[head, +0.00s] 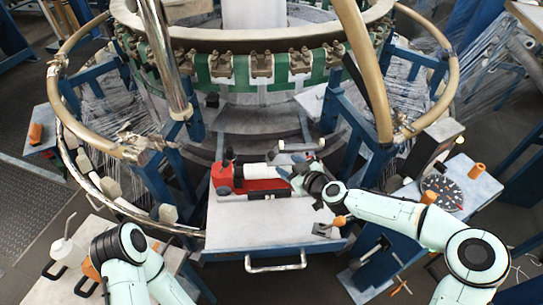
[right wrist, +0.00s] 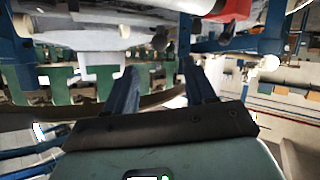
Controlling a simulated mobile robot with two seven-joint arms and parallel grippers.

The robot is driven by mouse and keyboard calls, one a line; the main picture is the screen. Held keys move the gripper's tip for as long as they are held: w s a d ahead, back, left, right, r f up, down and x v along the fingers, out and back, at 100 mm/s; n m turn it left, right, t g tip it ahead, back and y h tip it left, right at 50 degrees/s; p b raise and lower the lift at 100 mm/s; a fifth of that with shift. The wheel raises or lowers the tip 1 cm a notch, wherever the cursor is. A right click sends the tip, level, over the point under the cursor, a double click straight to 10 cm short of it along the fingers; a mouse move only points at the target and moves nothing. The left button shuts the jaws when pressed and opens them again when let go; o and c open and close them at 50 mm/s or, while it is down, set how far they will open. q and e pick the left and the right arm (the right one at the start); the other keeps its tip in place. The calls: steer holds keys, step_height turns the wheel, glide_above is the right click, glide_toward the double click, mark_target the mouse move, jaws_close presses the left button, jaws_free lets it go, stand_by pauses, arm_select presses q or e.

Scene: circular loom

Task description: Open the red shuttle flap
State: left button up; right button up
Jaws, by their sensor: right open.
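The red shuttle (head: 222,181) lies on the light table in front of the loom, with a white bobbin (head: 260,171) along it and dark parts at its left end. I cannot make out its flap's position. My right gripper (head: 287,175) is at the shuttle's right end, close to the bobbin; I cannot tell whether it touches. In the right wrist view my right gripper (right wrist: 160,78) shows two dark fingers spread apart with nothing between them. A red part (right wrist: 236,9) of the shuttle shows at the top edge there. My left gripper is out of view; only its arm shows at lower left.
The light table (head: 240,225) has a front handle (head: 276,262) and a small orange-handled tool (head: 329,227) at its right. A grey roller (head: 300,145) lies behind the shuttle. Blue loom posts (head: 352,125) and a curved tan rail (head: 365,75) stand close by. The table's front left is clear.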

mark_target(273, 156)
steer(key=p+x, duration=0.2)
steer(key=x, duration=0.8)
steer(key=shift+r, duration=0.15)
steer(key=shift+w+a+f+p, duration=0.3)
steer(key=shift+w+f+p, duration=0.05)
steer(key=shift+w+p, duration=0.1)
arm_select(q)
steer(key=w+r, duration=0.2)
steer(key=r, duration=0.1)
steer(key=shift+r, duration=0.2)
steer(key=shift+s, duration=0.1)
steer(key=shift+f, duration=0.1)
arm_select(e)
jaws_close()
